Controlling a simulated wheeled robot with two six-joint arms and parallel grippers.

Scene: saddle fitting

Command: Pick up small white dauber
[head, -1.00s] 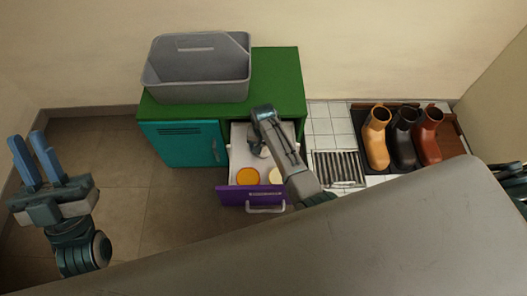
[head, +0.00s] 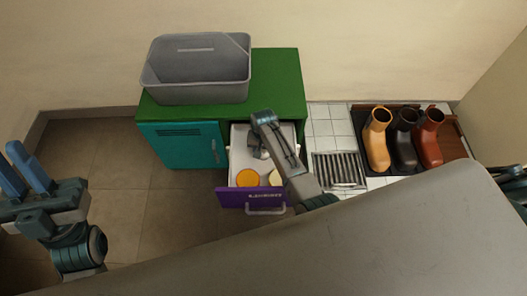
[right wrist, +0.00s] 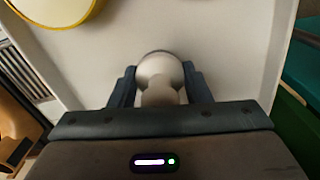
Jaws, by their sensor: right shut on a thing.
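The small white dauber (right wrist: 160,78) shows in the right wrist view, a pale rounded thing between the two dark fingers. My right gripper (right wrist: 158,86) is shut on it, inside the open drawer or just above its floor; I cannot tell whether the dauber touches the floor. In the head view my right gripper (head: 259,152) is over the drawer, and my wrist mostly hides the dauber. My left gripper (head: 22,149) is at the far left of the head view, open and empty, fingers pointing up, away from the cabinet.
The drawer with a purple front (head: 233,198) is pulled out of the green cabinet (head: 275,75). An orange-topped round tin (head: 247,178) and a cream one (head: 276,178) lie in it. A grey bin (head: 200,90) stands on top. A grate (head: 338,170) and three boots (head: 377,140) are to the right.

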